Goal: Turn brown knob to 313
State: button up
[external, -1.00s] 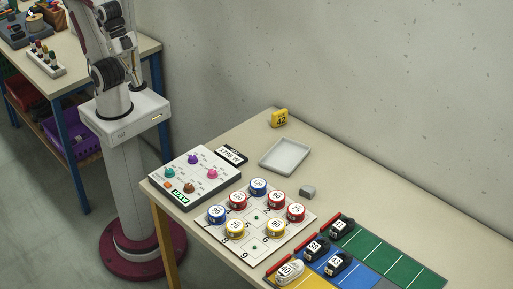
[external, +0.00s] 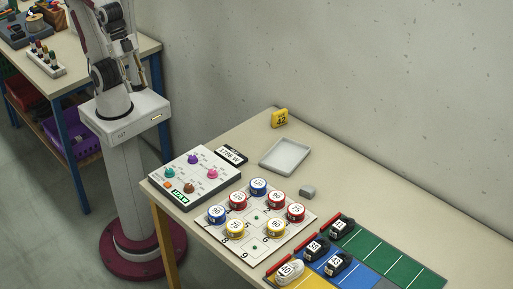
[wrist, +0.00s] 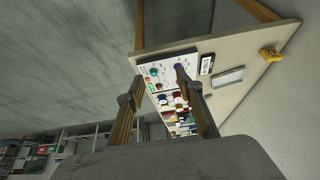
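The brown knob (external: 188,187) sits on the front part of the grey-white control panel (external: 160,178), at the near left of the table. The panel also carries a teal knob (external: 170,172), a purple knob (external: 193,159), a pink knob (external: 212,173) and an orange button (external: 167,184). The brown knob's setting is too small to read. My gripper (wrist: 153,88) shows in the wrist view, its two fingers apart with nothing between them. It is high above and well away from the panel, which shows beyond the fingers. In the external view my gripper is out of frame.
A green-lit display (external: 180,195) is at the panel's front edge. A white board with several round tins (external: 258,187) and small shoes (external: 340,223) are to the right.

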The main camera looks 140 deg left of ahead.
jog(key=w+d+f+g, duration=0.1)
jog(key=w+f, duration=0.4)
jog(key=w, duration=0.2)
jog(key=w+d+f+g, duration=0.1)
jog(key=w+d+f, duration=0.1)
jog(key=w+f, duration=0.3)
jog(key=w+d+f+y, duration=0.1)
jog(key=w+f, duration=0.4)
jog(key=w, duration=0.5)
jog(key=shift+w+d+g, duration=0.2)
jog(key=shift+w+g, duration=0.2)
jog(key=w, duration=0.3)
jog(key=shift+d+f+n, duration=0.3)
jog(key=shift+f, duration=0.1)
jog(key=n+t, duration=0.1)
jog(key=t, duration=0.1)
send_near(188, 185)
jog(key=shift+a+n, duration=0.15)
jog(key=shift+n, duration=0.15)
jog(key=shift+x, duration=3.9)
